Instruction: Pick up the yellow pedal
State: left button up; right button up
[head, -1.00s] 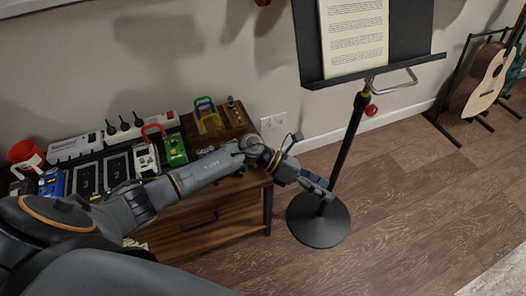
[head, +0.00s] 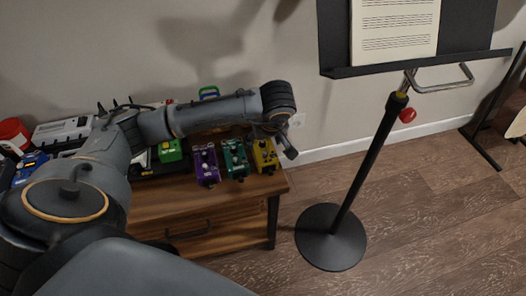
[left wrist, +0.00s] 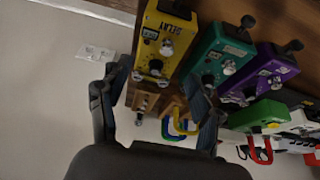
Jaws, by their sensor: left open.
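The yellow pedal (head: 265,157) stands near the right end of the wooden cabinet top, to the right of a teal-green pedal and a purple pedal. Its upper part is partly covered by my left gripper (head: 277,132), which hangs just above and behind it. In the left wrist view the yellow pedal (left wrist: 168,42) shows its dark top label and silver knobs. There my left gripper (left wrist: 157,100) has its two dark fingers spread apart, with nothing held between them. The pedal lies at the upper middle, beyond the fingers. My right gripper is not in view.
The green pedal (head: 235,158) and purple pedal (head: 206,163) stand close beside the yellow one. A brighter green pedal (head: 170,151) is further left. The music stand (head: 370,165) rises to the right of the cabinet (head: 160,204). The wall is close behind.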

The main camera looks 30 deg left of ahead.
aim_at(263, 144)
pick_arm(q)
jog(key=b+x, duration=0.1)
jog(key=x, duration=0.6)
jog(key=shift+w, duration=0.2)
jog(key=shift+r, duration=0.1)
jog(key=c, duration=1.1)
